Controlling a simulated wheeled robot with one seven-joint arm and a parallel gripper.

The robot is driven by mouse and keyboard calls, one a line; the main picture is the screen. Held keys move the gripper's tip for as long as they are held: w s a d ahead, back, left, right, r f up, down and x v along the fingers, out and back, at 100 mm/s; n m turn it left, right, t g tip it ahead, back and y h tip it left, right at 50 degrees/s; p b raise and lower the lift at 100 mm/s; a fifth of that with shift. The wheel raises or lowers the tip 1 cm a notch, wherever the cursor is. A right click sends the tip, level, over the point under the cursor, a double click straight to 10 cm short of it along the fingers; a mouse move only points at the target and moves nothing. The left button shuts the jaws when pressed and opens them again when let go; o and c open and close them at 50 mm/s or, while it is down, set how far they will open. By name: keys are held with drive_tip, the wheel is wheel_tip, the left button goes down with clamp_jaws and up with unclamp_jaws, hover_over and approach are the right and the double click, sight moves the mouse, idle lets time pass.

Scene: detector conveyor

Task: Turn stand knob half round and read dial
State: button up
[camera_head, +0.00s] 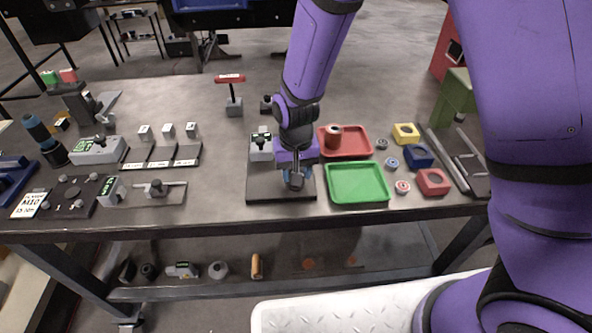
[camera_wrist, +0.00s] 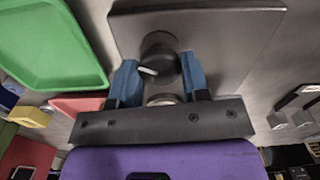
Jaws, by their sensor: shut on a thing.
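The stand's flat dark base (camera_head: 265,186) lies on the bench near its front edge, left of the green tray. In the wrist view the base (camera_wrist: 225,30) shows with a round dark knob (camera_wrist: 160,52) bearing a light streak. My gripper (camera_head: 295,180) points down over the base. In the wrist view its two blue fingers (camera_wrist: 160,70) are on either side of the knob, shut on it. A small grey unit with a dark display (camera_head: 261,141) stands at the base's back left. I take it for the dial; its reading is too small to make out.
A green tray (camera_head: 358,194) and a red tray (camera_head: 358,152) sit close at the right. Yellow, blue and red blocks lie beyond them.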

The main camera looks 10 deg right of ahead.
drive_tip(key=m, duration=0.5)
drive_tip(key=shift+m, duration=0.4)
drive_tip(key=m, duration=0.5)
drive_tip(key=shift+m, duration=0.4)
drive_tip(key=o, duration=0.9)
drive_tip(key=shift+r, duration=0.1)
wheel_tip(320, 180, up, 11)
drive_tip(key=shift+f, duration=0.2)
